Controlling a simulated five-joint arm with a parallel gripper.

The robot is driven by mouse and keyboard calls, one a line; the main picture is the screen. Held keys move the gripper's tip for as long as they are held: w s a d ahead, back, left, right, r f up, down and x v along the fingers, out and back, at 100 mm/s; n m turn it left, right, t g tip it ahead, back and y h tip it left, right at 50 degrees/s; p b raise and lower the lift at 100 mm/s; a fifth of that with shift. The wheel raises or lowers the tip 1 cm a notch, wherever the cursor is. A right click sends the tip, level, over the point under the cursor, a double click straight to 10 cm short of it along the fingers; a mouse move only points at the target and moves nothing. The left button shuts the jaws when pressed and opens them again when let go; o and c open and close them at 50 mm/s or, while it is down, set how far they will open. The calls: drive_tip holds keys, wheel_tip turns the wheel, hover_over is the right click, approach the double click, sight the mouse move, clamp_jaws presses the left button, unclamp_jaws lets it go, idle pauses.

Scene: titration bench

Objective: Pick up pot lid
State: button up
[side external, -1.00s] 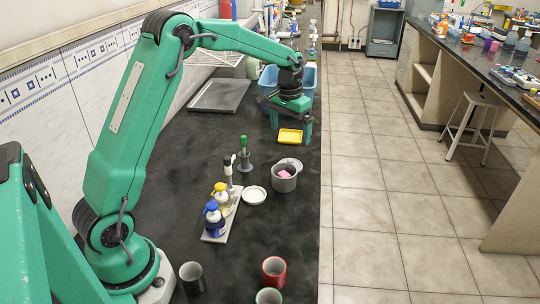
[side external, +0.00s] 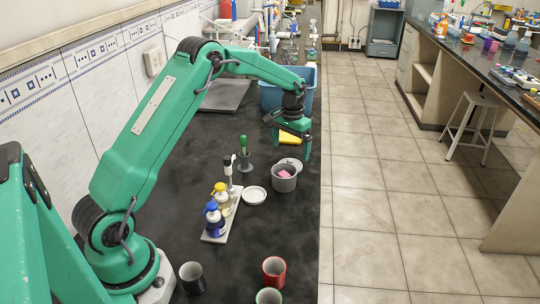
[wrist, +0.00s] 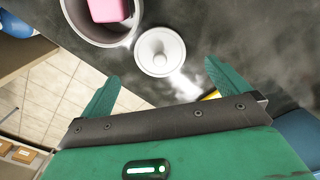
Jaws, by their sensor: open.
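The pot lid (wrist: 160,52), a pale grey disc with a round knob, lies on the dark bench beside the grey pot (wrist: 103,30). In the side view the lid (side external: 291,163) shows just behind the pot (side external: 284,183), which partly hides it. A pink block (wrist: 109,9) is inside the pot. My gripper (side external: 291,146) is open and empty, pointing down behind and above the lid. In the wrist view the lid lies between and beyond the open fingers of my gripper (wrist: 160,75), apart from them.
A yellow tray (side external: 289,138) is partly behind my gripper. A blue basin (side external: 270,97) stands farther back. A white dish (side external: 254,196), a green-handled tool in a holder (side external: 244,160) and a rack of bottles (side external: 221,222) stand left of the pot. The bench edge is close on the right.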

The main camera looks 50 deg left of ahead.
sight(290, 160)
drive_tip(key=shift+f, duration=0.25)
drive_tip(key=shift+f, duration=2.55)
drive_tip(key=c, duration=1)
drive_tip(key=shift+r, duration=0.1)
drive_tip(key=shift+r, duration=4.95)
drive_tip(key=shift+d, duration=0.1)
